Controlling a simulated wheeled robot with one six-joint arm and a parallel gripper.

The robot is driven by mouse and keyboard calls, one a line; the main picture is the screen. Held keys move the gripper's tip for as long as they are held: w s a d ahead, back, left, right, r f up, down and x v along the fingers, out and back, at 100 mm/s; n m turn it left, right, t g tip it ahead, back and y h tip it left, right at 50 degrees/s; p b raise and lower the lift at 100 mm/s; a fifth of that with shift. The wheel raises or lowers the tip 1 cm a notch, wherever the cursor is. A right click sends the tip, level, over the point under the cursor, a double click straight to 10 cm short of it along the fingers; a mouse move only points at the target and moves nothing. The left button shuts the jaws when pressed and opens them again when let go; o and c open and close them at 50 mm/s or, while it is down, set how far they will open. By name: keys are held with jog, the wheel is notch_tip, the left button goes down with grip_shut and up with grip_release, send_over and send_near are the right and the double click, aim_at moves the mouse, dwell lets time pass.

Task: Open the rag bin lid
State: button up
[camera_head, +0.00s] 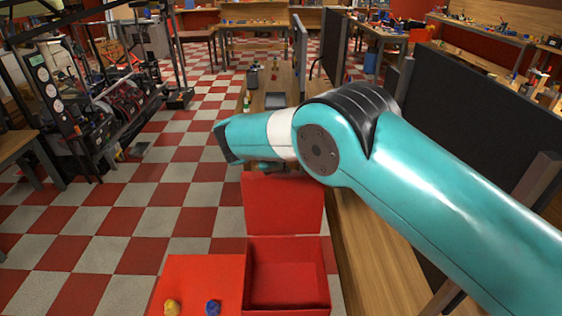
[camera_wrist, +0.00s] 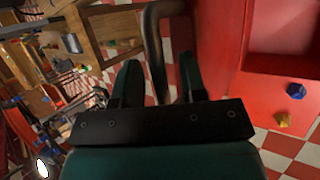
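The red rag bin (camera_head: 325,282) stands at the bottom centre of the head view, with its hollow inside showing. Its red lid (camera_head: 283,205) stands raised at the bin's far side. In the wrist view the lid (camera_wrist: 215,45) is a red panel right of the fingers. A dark curved bar (camera_wrist: 153,45), apparently the lid's handle, runs between my gripper's (camera_wrist: 158,78) two fingers. The fingers are apart, with gaps showing on both sides of the bar. Whether either finger touches it I cannot tell. In the head view my arm mostly hides the gripper.
A wooden bench (camera_head: 370,255) with dark partitions (camera_head: 470,120) lies to the right.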

jog(key=shift+s+a+r+b, duration=0.2)
jog(key=shift+s+r+b, duration=0.1)
jog(key=shift+r+b, duration=0.1)
jog(key=b+v, duration=0.1)
jog(key=v, duration=1.5)
jog(key=shift+r+b, duration=0.15)
jog(key=shift+b, duration=0.2)
jog(key=s+d+m+g+y+b, duration=0.25)
jog(key=d+m+b, duration=0.2)
jog(key=d, duration=1.05)
jog(key=s+d+f+m+g+y+b, duration=0.1)
jog(key=s+d+f+m+y, duration=0.1)
jog(key=s, duration=0.7)
jog(key=s+d+f+m+g+y+b, duration=0.1)
jog(key=s+d+f+y+b, duration=0.1)
jog(key=s, duration=0.7)
jog(key=s+d+f+m+g+y+b, duration=0.1)
jog(key=s+d+f+m+g+y, duration=0.1)
jog(key=s, duration=0.7)
jog(key=shift+s+d+m+b, duration=0.25)
jog(key=shift+d+m+b, duration=0.15)
jog(key=shift+d, duration=0.1)
